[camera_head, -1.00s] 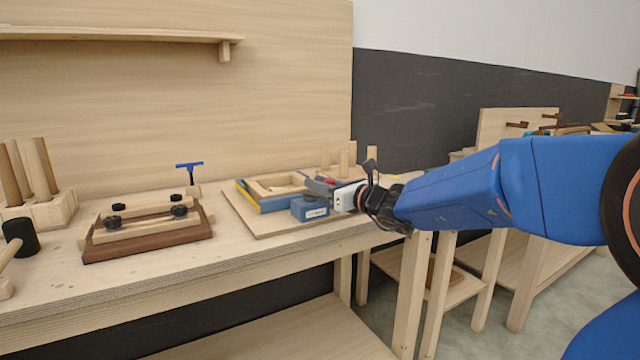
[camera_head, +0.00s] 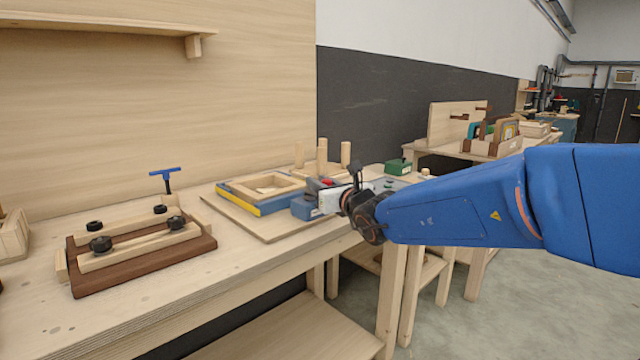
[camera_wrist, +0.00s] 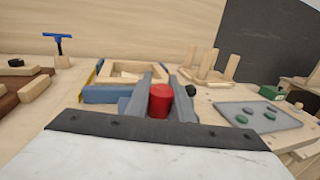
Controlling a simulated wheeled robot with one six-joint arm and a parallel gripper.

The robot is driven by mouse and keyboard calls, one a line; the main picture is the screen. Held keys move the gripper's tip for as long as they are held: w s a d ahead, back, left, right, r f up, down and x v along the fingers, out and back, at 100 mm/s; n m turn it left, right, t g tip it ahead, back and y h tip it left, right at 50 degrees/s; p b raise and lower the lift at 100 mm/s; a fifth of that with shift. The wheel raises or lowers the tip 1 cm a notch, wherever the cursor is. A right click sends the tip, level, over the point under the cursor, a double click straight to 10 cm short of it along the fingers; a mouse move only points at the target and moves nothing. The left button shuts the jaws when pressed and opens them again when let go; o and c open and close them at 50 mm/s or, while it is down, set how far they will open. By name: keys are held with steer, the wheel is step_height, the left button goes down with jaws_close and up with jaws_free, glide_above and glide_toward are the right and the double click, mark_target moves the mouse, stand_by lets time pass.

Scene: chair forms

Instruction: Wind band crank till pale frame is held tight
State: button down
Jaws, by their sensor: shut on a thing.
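The pale wooden frame (camera_head: 264,186) lies flat on a board on the bench, with a blue band and a yellow strip along its sides. It also shows in the wrist view (camera_wrist: 124,70). A blue block (camera_head: 304,208) sits at the frame's near right corner. My gripper (camera_head: 322,187) is at that block, reaching in from the right. In the wrist view its two grey fingers are closed about a red crank knob (camera_wrist: 161,100). The crank's arm below the knob is hidden. I cannot tell how tight the band is.
A dark brown clamping jig (camera_head: 140,262) with black knobs stands to the left, a blue T-handle (camera_head: 165,178) behind it. Several upright pegs (camera_head: 322,155) stand behind the frame. A green box (camera_head: 398,167) and a grey tray (camera_wrist: 257,116) are to the right.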

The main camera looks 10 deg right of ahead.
steer(key=shift+r, duration=0.15)
steer(key=c, duration=1.5)
jaws_free()
steer(key=shift+c, duration=0.2)
steer(key=v, duration=1.7)
steer(key=shift+s, duration=0.15)
